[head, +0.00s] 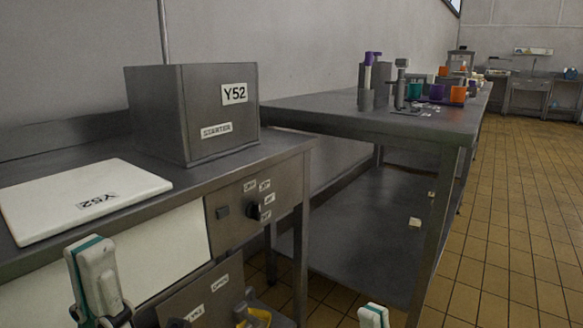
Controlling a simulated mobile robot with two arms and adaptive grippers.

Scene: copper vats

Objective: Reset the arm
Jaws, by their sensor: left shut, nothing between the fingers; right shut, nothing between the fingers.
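My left gripper (95,272) is at the bottom left of the head view, in front of the metal bench. It has white and teal parts, is shut and holds nothing. My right gripper (373,316) shows only as a small white and teal tip at the bottom edge, right of the middle. It is shut and empty, and the rest of it is cut off by the frame. Both grippers are apart from each other.
A long table (330,121) behind holds cups and tools. Tiled floor (520,220) is free at right.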

